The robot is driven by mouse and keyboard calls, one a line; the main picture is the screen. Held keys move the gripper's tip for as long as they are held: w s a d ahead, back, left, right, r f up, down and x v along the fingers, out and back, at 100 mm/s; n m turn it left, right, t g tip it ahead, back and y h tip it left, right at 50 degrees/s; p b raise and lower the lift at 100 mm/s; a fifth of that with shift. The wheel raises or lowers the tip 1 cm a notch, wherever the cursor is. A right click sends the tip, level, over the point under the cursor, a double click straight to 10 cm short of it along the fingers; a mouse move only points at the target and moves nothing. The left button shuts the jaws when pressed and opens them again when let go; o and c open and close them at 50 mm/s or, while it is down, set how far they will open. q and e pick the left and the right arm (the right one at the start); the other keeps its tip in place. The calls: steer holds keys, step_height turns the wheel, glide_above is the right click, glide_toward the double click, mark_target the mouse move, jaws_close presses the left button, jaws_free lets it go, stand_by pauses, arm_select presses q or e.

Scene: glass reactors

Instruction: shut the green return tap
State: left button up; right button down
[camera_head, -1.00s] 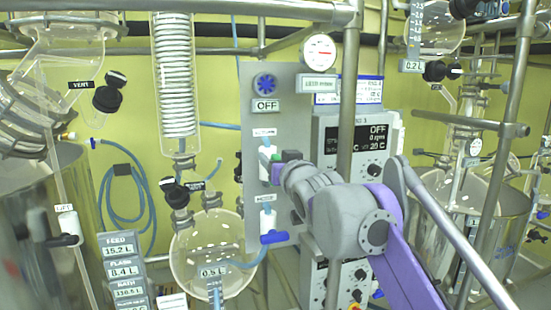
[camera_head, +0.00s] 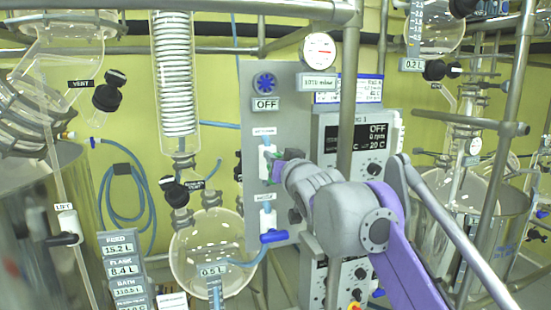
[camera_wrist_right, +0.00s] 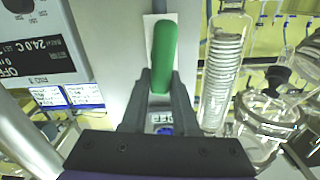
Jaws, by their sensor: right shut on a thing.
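The green tap handle (camera_wrist_right: 163,52) stands out from the grey panel in the right wrist view, lying along the line of the gripper. My right gripper (camera_wrist_right: 160,84) is shut on it, with a dark finger on each side of its near part. In the head view the green handle (camera_head: 293,154) shows only as a small piece, mostly hidden behind my right gripper (camera_head: 279,168). It is on the upper of two taps on the panel. My left gripper is not in view.
A blue tap handle (camera_head: 274,236) sits below on the same panel (camera_head: 252,190). A round flask (camera_head: 208,260) and a glass coil column (camera_head: 175,75) stand to the left. A vertical metal post (camera_head: 348,100) and a control box (camera_head: 330,140) are close to my right arm.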

steer(key=m, duration=0.2)
steer(key=d+m, duration=0.1)
steer(key=m, duration=0.1)
steer(key=shift+w+f+b, duration=0.15)
steer(key=shift+f+b, duration=0.1)
steer(key=shift+b, duration=0.1)
steer(key=shift+w+d+f+m+b, duration=0.15)
steer(key=shift+f+m+b, duration=0.3)
steer(key=shift+m, duration=1.55)
steer(key=shift+d+f+m+b, duration=0.3)
steer(key=shift+m+b, duration=0.3)
steer(key=shift+m, duration=1.4)
steer(key=shift+w+d+f+m+b, duration=0.15)
steer(key=shift+f+m+b, duration=0.3)
steer(key=shift+m, duration=1.55)
steer(key=shift+s, duration=0.1)
steer(key=c, duration=0.7)
jaws_free()
